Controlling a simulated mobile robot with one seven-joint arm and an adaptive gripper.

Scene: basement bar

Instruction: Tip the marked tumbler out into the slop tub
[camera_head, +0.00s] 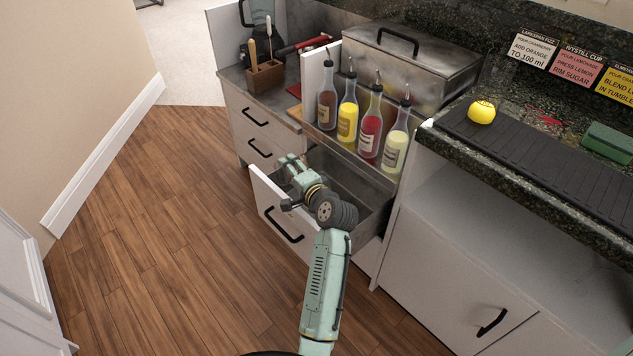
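I cannot make out the marked tumbler in this view, and nothing here is clearly the slop tub. My gripper (290,164) is at the far end of my pale green arm, over the open drawer (378,215) in the lower cabinet. It is small and seen from behind, so its fingers and anything between them cannot be made out. The arm hides part of the drawer's inside. The visible part of the drawer is grey metal and looks empty.
Four bottles with pour spouts stand on a ledge (345,150) behind the drawer. A lidded metal box (420,55) is behind them. A yellow lemon-like object (481,112) and a green block (608,143) are on the right counter. The wooden floor (170,230) at left is clear.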

